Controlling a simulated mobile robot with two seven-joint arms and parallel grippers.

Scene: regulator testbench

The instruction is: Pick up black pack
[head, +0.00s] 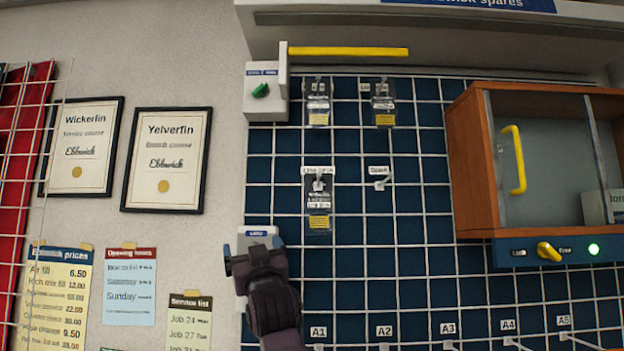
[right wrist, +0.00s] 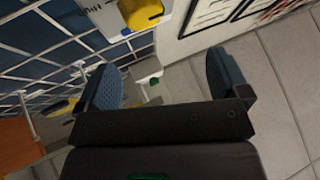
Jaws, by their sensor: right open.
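Three clear packs with dark contents and yellow labels hang on the blue grid wall in the head view: an upper left pack (head: 318,104), an upper right pack (head: 384,106) and a lower, longer pack (head: 318,208). The lower pack looks the darkest; I cannot tell for sure which one is the black pack. My right gripper (head: 255,250) is below and left of the lower pack, apart from it. In the right wrist view its two fingers (right wrist: 165,85) are spread with no pack between them. My left gripper is not in view.
A white unit with a yellow knob (right wrist: 140,12) is beyond my right fingers. A wooden cabinet (head: 470,160) with a yellow handle (head: 516,160) juts out at right. An empty hook (head: 381,184) is right of the lower pack. A yellow bar (head: 348,51) runs above the packs.

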